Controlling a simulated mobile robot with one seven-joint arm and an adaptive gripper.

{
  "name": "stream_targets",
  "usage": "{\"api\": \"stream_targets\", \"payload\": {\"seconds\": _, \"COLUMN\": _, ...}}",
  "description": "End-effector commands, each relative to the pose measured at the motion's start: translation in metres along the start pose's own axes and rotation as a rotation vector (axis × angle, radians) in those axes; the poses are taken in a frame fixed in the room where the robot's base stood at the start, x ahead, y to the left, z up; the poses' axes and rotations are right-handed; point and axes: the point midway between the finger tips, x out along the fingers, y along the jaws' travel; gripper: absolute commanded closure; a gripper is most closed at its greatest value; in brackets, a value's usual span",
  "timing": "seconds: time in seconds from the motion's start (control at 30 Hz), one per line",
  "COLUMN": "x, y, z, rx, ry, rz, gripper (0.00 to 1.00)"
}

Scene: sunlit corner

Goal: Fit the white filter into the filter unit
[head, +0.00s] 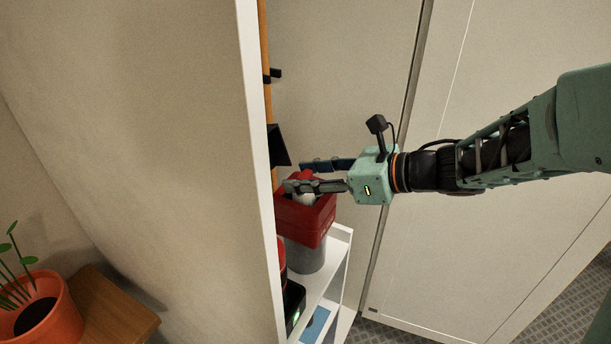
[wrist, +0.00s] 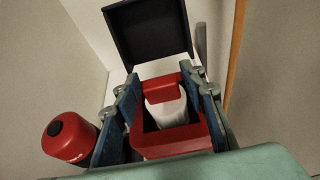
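The filter unit (head: 306,225) is a red box on a grey base, standing on a white shelf; its open top also shows in the wrist view (wrist: 170,151). Its black lid (wrist: 149,35) stands open at the back. The white filter (wrist: 166,112) has a red top (wrist: 160,88) and is at least partly inside the box opening; how deep it sits is hidden. My gripper (head: 300,177) reaches in from the right, just over the box. In the wrist view its two fingertips (wrist: 160,80) meet both sides of the filter's red top.
A red canister with a black cap (wrist: 69,138) stands left of the unit. A tall pale panel (head: 255,150) rises close on the left. A dark device (head: 294,303) and a blue item (head: 315,325) lie lower on the shelving (head: 335,260). A potted plant (head: 45,310) is far left.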

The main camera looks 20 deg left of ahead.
Motion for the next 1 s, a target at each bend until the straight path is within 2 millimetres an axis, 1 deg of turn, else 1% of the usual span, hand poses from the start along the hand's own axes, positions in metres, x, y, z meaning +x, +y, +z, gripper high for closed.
{"api": "stream_targets", "payload": {"seconds": 0.3, "x": 0.0, "y": 0.0, "z": 0.001, "rx": 0.001, "ry": 0.0, "rz": 0.0, "gripper": 0.55}}
{"api": "stream_targets", "payload": {"seconds": 0.47, "x": -0.003, "y": 0.0, "z": 0.007, "rx": 0.002, "ry": 0.0, "rz": 0.0, "gripper": 0.55}}
{"api": "stream_targets", "payload": {"seconds": 0.57, "x": -0.019, "y": -0.002, "z": 0.005, "rx": -0.001, "ry": -0.001, "rz": -0.007, "gripper": 0.55}}
{"api": "stream_targets", "payload": {"seconds": 0.8, "x": -0.075, "y": -0.002, "z": 0.004, "rx": -0.001, "ry": 0.0, "rz": -0.006, "gripper": 0.55}}
{"api": "stream_targets", "payload": {"seconds": 0.9, "x": -0.094, "y": -0.001, "z": 0.004, "rx": 0.0, "ry": -0.001, "rz": -0.005, "gripper": 0.55}}
{"api": "stream_targets", "payload": {"seconds": 1.0, "x": -0.108, "y": -0.001, "z": 0.005, "rx": -0.001, "ry": -0.001, "rz": -0.004, "gripper": 0.55}}
